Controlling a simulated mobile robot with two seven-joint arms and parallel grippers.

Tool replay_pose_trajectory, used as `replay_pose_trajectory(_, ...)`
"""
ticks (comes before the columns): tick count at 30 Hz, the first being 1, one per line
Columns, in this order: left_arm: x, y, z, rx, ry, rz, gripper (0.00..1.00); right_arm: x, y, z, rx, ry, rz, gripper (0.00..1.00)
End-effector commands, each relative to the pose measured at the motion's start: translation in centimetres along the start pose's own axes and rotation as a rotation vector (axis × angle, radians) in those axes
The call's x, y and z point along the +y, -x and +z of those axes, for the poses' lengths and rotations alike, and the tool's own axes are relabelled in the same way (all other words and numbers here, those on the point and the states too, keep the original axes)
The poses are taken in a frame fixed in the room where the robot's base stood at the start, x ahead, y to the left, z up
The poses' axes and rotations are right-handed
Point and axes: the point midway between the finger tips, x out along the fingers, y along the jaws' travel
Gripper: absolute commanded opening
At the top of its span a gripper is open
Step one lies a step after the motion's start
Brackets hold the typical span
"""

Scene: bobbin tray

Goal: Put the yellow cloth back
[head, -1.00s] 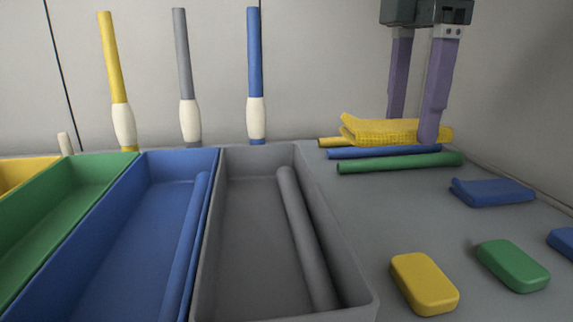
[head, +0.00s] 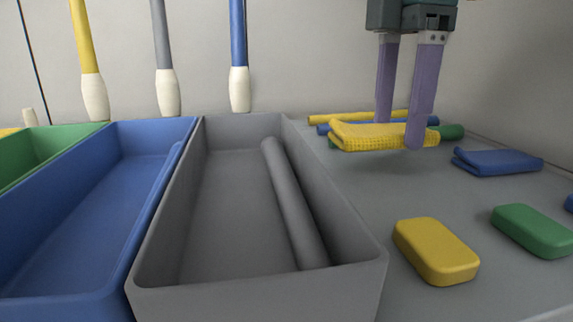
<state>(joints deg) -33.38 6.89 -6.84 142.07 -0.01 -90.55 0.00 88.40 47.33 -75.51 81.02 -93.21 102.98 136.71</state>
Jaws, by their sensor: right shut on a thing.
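The yellow cloth (head: 365,135) is a folded, waffle-textured piece at the upper right of the head view. My right gripper (head: 400,135) comes down from above and is shut on the cloth, with one purple finger in front of it and one behind. The cloth hangs above the grey surface, with a shadow under it, and hides parts of the rods behind it. My left gripper is not in view.
Yellow (head: 345,118), blue (head: 323,128) and green (head: 452,132) rods lie behind the cloth. A blue cloth (head: 497,161) lies to the right. Yellow (head: 436,250) and green (head: 532,230) blocks lie in front. Grey (head: 255,305) and blue (head: 60,308) bins stand left, each holding a rod.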

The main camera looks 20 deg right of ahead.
Motion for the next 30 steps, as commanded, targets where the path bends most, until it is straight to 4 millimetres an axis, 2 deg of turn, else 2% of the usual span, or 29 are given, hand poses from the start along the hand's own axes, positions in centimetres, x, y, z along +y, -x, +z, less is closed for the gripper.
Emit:
replay_pose_trajectory(3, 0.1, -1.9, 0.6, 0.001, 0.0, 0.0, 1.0, 0.0, -2.1, 0.0, 0.0, 0.0, 0.0, 0.24)
replay_pose_trajectory(7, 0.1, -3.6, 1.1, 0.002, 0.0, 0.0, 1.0, 0.0, -4.2, 0.0, 0.001, 0.0, 0.0, 0.24)
replay_pose_trajectory(20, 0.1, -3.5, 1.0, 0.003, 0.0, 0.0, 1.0, 0.0, -4.5, 0.0, 0.0, 0.0, 0.0, 0.24)
replay_pose_trajectory(21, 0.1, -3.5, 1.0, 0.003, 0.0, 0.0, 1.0, 0.0, -4.5, 0.0, 0.0, 0.0, 0.0, 0.71)
replay_pose_trajectory(28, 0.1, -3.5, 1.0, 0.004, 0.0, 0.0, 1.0, 0.0, -4.4, 0.0, 0.0, 0.0, 0.0, 0.97)
replay_pose_trajectory(30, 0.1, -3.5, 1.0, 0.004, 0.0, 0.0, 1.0, 0.0, -4.4, 0.0, 0.0, 0.0, 0.0, 0.99)
